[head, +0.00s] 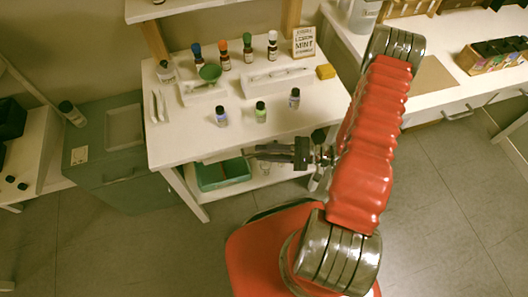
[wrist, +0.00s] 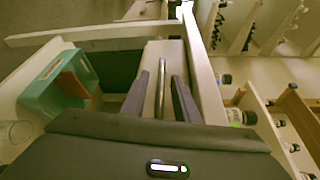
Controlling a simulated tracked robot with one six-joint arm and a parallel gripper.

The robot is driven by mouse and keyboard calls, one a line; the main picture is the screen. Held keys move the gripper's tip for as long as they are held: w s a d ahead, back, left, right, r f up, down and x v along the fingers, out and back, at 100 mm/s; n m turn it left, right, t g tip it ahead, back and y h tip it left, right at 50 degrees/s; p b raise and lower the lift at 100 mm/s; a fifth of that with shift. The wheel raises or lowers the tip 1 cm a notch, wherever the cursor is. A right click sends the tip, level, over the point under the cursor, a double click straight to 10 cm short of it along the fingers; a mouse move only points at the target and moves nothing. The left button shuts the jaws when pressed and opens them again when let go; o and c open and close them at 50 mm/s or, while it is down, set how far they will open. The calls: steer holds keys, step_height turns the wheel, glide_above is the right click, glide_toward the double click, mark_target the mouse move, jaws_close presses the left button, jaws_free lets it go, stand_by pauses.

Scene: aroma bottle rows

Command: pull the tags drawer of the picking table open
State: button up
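The white picking table (head: 180,130) stands ahead of me in the head view, with bottles on its top. Its pale drawer front (wrist: 172,52) shows in the wrist view, under the tabletop edge. A metal bar handle (wrist: 159,92) runs along that front. My gripper (head: 256,153) is at the table's front edge in the head view. In the wrist view my gripper (wrist: 162,80) is open, with one dark finger on each side of the handle and a gap to each. No label shows on the drawer, and I cannot tell whether it stands slightly out.
A green bin (head: 222,173) sits on the shelf under the table; it also shows in the wrist view (wrist: 58,85). A grey-green cabinet (head: 110,160) stands to the left. A counter with drawers (head: 455,85) is at the right. The floor (head: 440,220) at the right is clear.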

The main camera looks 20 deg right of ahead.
steer(key=shift+w+a, duration=0.1)
steer(key=shift+a, duration=0.15)
steer(key=shift+c, duration=0.3)
jaws_close()
